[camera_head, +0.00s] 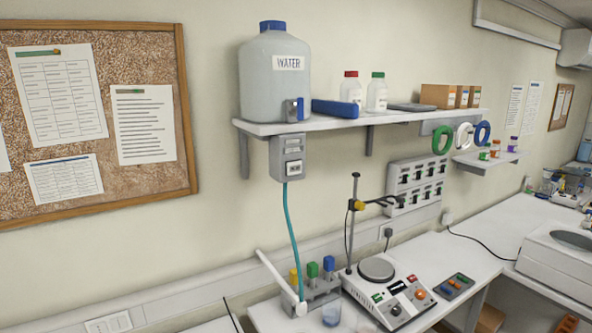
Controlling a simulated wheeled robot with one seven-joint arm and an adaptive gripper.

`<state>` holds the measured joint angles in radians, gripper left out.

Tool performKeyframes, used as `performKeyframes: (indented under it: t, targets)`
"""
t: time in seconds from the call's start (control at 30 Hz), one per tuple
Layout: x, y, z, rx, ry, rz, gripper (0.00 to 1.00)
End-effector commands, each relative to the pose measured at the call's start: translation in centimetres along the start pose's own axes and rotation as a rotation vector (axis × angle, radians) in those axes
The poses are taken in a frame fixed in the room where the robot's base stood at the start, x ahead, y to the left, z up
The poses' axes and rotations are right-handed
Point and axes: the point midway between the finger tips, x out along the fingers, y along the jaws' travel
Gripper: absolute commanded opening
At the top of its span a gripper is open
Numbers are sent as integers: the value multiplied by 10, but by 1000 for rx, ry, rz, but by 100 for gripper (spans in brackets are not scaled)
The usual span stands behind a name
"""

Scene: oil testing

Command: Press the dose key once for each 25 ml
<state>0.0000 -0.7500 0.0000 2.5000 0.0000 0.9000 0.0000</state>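A large jug labelled WATER (275,85) with a blue cap stands on the wall shelf. A blue and grey fitting (294,110) sits at its lower right. A grey dispenser box (287,158) hangs under the shelf, with a pale label or panel on its front. I cannot make out which part is the dose key. A teal hose (292,235) runs from the box down to a white angled tube (278,282) over the bench. A clear beaker (332,314) stands near the lower edge, right of the hose end; its fill level is unclear. My gripper is not in view.
A hotplate stirrer (385,290) with an upright stand (352,225) is on the bench (475,262). A rack (318,290) with coloured tops stands left of it. The shelf (345,122) also holds bottles and boxes. The wall before the dispenser box looks clear.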

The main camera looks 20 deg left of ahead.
Motion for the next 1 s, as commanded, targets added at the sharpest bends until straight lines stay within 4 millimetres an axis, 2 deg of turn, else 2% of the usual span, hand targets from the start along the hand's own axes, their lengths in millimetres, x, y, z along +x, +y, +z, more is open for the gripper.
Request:
performKeyframes:
  t: [0.37, 1.0]
  targets:
    - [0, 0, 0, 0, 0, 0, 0]
    - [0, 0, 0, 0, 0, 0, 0]
